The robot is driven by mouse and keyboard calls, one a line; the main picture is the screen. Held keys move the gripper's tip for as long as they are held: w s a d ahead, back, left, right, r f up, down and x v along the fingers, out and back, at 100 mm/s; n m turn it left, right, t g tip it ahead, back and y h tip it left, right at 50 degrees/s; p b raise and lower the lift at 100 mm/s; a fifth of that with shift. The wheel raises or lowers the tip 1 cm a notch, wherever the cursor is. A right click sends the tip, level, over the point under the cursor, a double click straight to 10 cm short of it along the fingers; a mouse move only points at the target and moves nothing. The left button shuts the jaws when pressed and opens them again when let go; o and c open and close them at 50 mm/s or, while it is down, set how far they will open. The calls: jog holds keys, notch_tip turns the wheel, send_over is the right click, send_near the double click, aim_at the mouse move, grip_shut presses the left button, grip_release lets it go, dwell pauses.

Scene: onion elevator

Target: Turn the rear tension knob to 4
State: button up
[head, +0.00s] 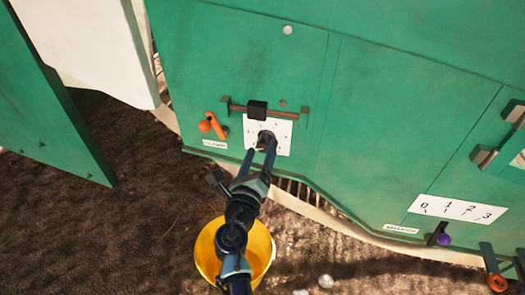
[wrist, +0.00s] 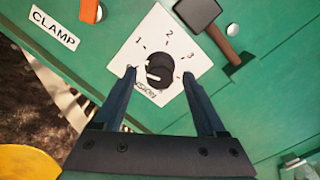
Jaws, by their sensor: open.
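The black tension knob (head: 266,137) sits on a white dial plate (head: 284,131) on the green machine panel. In the wrist view the knob (wrist: 160,68) is round and dark with a pale mark on its lower left side; I cannot tell which number it points to. The plate (wrist: 150,28) shows 1, 2 and 3 around the knob; no 4 can be made out. My gripper (head: 261,150) is open in front of the knob. In the wrist view the fingertips (wrist: 159,73) lie on either side of it, with gaps showing; contact is not visible.
A sliding bar with a black block (head: 257,110) is just above the plate. An orange clamp lever (head: 206,126) is to its left. A yellow bucket (head: 262,248) stands below, beside my arm. A 0–3 scale (head: 458,209) and purple-tipped lever (head: 443,239) are at right.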

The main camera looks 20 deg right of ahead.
jog(key=shift+x, duration=1.1)
grip_shut()
